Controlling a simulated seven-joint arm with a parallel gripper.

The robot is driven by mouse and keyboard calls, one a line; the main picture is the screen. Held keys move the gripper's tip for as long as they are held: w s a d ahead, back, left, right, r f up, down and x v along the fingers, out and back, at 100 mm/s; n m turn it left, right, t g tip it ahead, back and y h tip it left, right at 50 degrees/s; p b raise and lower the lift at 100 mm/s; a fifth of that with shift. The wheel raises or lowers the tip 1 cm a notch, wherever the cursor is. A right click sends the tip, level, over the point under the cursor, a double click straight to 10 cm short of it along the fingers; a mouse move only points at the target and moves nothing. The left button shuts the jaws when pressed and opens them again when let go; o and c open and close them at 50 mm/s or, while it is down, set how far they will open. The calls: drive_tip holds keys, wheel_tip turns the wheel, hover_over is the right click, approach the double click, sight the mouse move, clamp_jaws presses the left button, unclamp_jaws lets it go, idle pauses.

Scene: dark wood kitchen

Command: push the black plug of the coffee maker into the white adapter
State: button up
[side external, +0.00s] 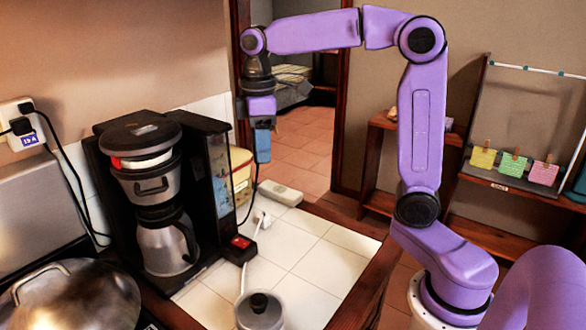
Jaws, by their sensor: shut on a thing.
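My gripper (263,155) points down above the back of the tiled counter, to the right of the coffee maker (150,190). Its blue-grey fingers are shut on what appears to be the black plug, which is mostly hidden between them. A thin black cord hangs from the fingertips towards the coffee maker's right side. The white adapter (281,192) lies flat on the tiles below and slightly right of my gripper, clearly apart from it. Its openings are too small to make out.
A small white plug (262,216) with a white cord lies just in front of the adapter. A wall socket (20,122) holds black plugs. Tiles at right are clear.

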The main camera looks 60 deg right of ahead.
drive_tip(key=w+d+f+m, duration=0.1)
drive_tip(key=w+d+m, duration=0.4)
drive_tip(key=w+d, duration=0.6)
drive_tip(key=m, duration=0.5)
hover_over(280, 188)
wheel_tip(280, 188, down, 3)
wheel_tip(280, 188, down, 14)
drive_tip(key=shift+a, duration=0.15)
drive_tip(key=shift+f, duration=0.15)
drive_tip(key=shift+f, duration=2.7)
drive_tip(key=shift+f, duration=0.6)
drive_tip(key=o, duration=1.1)
